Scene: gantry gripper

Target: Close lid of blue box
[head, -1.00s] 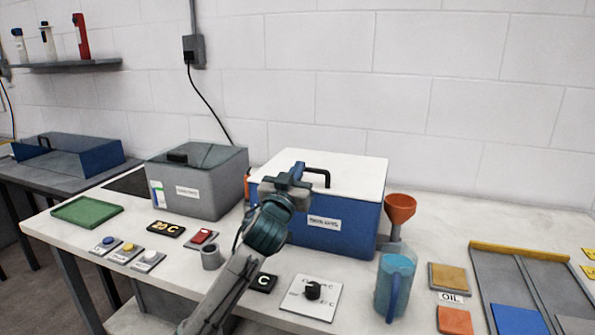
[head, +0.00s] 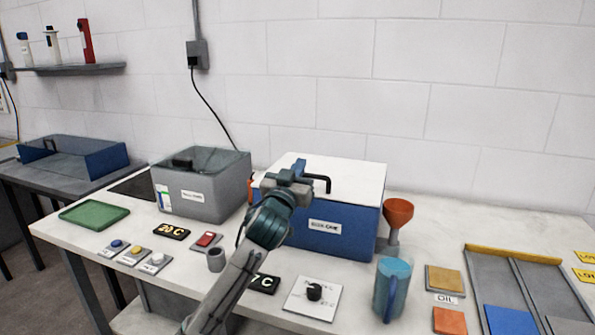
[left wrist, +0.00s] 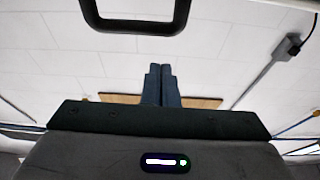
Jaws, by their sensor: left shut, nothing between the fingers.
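The blue box (head: 335,232) stands at the back of the white table. Its white lid (head: 345,178) lies flat over the top and looks shut. A black handle (head: 316,182) sits on the lid, and a black handle loop also shows at the top of the left wrist view (left wrist: 135,22). My left gripper (head: 298,170) is in front of the lid's left part and overlaps it in the head view; I cannot tell whether they touch. Its fingers (left wrist: 161,85) are together and empty in the left wrist view. My right gripper is out of view.
An orange funnel (head: 398,212) and a blue jug (head: 391,288) stand to the right. A knob panel (head: 312,297), small button panels and a green tray (head: 94,215) lie on the table.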

